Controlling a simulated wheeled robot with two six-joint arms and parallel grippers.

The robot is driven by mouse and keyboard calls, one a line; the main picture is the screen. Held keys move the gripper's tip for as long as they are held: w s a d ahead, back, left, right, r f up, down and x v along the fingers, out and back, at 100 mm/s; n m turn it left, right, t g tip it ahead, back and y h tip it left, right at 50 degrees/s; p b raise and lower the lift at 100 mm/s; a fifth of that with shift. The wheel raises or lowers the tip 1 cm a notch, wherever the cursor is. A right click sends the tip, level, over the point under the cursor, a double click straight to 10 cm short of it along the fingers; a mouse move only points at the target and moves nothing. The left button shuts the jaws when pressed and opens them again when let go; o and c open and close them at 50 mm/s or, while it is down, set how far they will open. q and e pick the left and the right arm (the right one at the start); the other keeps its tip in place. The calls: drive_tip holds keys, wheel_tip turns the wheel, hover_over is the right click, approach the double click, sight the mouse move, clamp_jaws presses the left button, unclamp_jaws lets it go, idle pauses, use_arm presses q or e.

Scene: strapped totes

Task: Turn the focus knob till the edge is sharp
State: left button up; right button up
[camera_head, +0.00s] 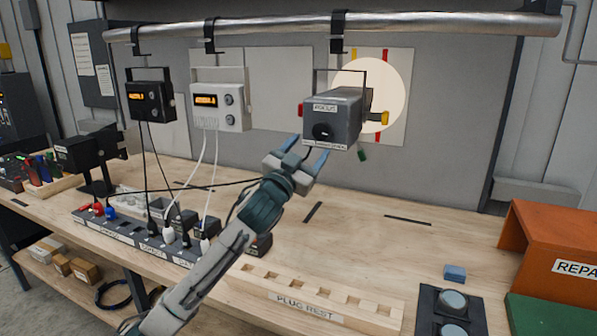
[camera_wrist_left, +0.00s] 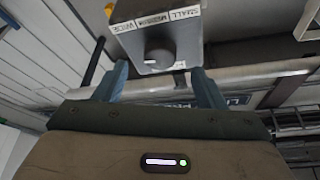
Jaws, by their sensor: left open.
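A dark grey lamp box (camera_head: 333,117) hangs from the overhead bar. A round black knob (camera_head: 322,131) is on its near face; it also shows in the left wrist view (camera_wrist_left: 158,53), beside a label strip reading small, medium and wide. I cannot tell whether this is the focus knob. A yellow part (camera_head: 379,118) sticks out at the box's right. A pale light disc (camera_head: 384,84) falls on the white board behind, its edge looking fairly crisp. My left gripper (camera_head: 305,151) is open just below the box, its blue fingers on either side of the knob, apparently not touching it.
A black unit (camera_head: 150,100) and a white unit (camera_head: 220,104) hang to the left with cables down to a power strip (camera_head: 130,239). A wooden plug rest (camera_head: 310,297) lies in front. An orange stand (camera_head: 555,250) is at right. The bench middle is mostly clear.

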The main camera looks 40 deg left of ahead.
use_arm(q)
drive_tip(key=b+v, duration=0.2)
drive_tip(key=v, duration=0.3)
use_arm(e)
drive_tip(key=f, duration=0.1)
drive_tip(key=w+f, duration=0.1)
drive_tip(key=shift+w+a+f, duration=0.1)
drive_tip(key=shift+a+f, duration=0.15)
drive_tip(key=shift+f, duration=0.1)
drive_tip(key=shift+s, duration=0.2)
